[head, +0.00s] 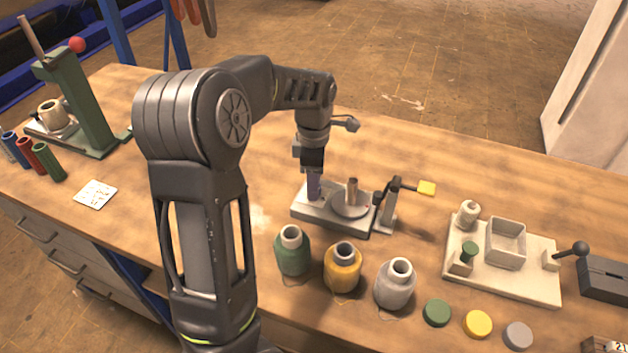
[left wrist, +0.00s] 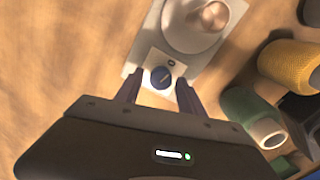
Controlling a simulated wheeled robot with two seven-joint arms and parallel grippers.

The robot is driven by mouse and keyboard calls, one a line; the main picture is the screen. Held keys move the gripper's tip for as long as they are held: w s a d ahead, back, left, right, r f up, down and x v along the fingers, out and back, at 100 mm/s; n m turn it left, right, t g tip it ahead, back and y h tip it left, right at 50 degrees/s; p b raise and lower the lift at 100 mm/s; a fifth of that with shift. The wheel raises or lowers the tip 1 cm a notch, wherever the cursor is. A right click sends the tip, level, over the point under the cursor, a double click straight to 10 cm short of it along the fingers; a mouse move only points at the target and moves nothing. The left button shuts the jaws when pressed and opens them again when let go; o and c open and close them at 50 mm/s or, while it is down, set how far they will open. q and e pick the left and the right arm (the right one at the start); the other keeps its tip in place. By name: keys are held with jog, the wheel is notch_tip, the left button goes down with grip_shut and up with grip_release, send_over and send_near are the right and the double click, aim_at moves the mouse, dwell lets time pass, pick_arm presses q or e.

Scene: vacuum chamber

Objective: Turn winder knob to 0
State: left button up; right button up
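The winder (head: 333,219) is a light grey base on the bench with a round disc (head: 350,205), a copper-coloured post and a crank with a yellow handle (head: 427,188). In the left wrist view the winder knob (left wrist: 160,78) is small, round and dark blue, on a white plate (left wrist: 155,62) with a small dark mark beside the knob. My left gripper (head: 314,190) points down over the left end of the winder. In the wrist view its fingers (left wrist: 158,92) are apart, one on each side of the knob, with gaps visible. The head view hides the knob. My right gripper is not in view.
Green (head: 292,251), yellow (head: 342,267) and grey (head: 394,284) thread cones stand in front of the winder. A cream fixture board (head: 500,285) lies to the right, and a green press (head: 85,105) stands at the far left. The bench behind the winder is clear.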

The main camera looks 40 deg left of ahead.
pick_arm(q)
jog(key=shift+o, duration=0.3)
jog(key=shift+r, duration=3.9)
